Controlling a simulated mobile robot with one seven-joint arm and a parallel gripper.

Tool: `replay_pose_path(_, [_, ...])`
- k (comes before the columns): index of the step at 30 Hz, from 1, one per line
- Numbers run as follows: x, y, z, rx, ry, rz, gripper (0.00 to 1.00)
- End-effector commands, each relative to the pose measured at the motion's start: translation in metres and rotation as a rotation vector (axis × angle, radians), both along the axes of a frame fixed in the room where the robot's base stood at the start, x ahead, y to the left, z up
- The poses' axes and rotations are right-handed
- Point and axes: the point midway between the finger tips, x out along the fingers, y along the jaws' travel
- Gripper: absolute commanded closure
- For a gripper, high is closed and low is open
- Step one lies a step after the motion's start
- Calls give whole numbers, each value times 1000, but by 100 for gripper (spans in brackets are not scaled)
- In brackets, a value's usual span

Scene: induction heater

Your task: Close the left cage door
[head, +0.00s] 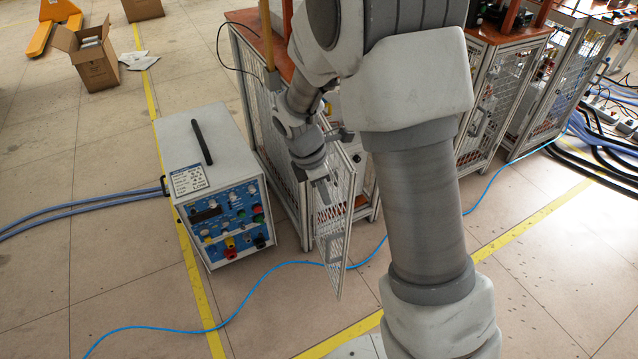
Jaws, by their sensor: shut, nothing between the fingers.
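The left cage door (334,243) is a narrow mesh panel in a light metal frame. It stands ajar, swung out from the front of the left cage cabinet (262,120), which has mesh sides and an orange-brown top. My gripper (326,192) is at the upper part of the door, on its left side as seen here, with its fingers shut and pointing down. It is close to the mesh; I cannot tell whether it touches. My own arm hides much of the cabinet's front and right side.
A grey power unit (210,185) with a blue panel stands on the floor left of the door. A blue cable (262,282) crosses the floor below the door. Another mesh cabinet (497,95) stands at the right. An open cardboard box (88,62) is far left.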

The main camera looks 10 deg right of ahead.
Motion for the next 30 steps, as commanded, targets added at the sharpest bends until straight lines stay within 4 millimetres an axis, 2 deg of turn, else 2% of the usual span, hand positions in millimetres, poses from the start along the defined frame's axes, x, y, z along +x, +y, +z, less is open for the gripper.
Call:
replay_pose_path(3, [3,-20,0,0,-2,-5,100])
replay_pose_path(9, [6,-37,1,0,-2,-3,100])
replay_pose_path(30, [5,-40,3,1,-1,30,100])
